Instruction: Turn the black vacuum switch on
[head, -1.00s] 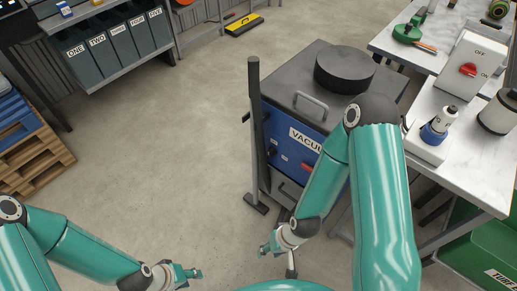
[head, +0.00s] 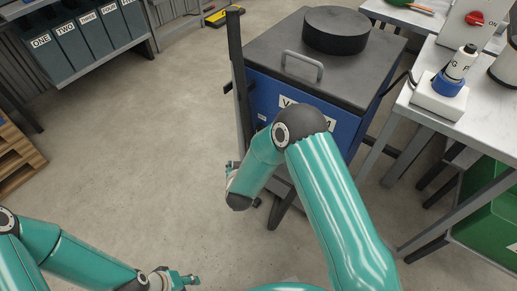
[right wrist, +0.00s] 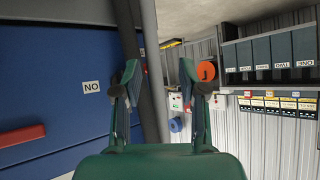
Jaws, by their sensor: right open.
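The blue vacuum cabinet (head: 345,128) stands upright in the head view, its label partly hidden by my right arm. In the right wrist view, its blue panel (right wrist: 60,85) fills the left side, upside down, with a white ON label (right wrist: 91,87) and a red bar (right wrist: 22,136). I cannot make out the black switch; my arm covers much of the front in the head view. My right gripper (right wrist: 160,92) is open and empty beside the panel; it is small and partly hidden in the head view (head: 230,170). My left gripper (head: 182,280) is low at bottom left, far from the cabinet.
A dark upright post (head: 240,80) stands at the cabinet's left edge and shows behind my right fingers. A metal handle (head: 302,66) and a black round lid (head: 336,30) are on top. A white workbench (head: 420,98) stands right.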

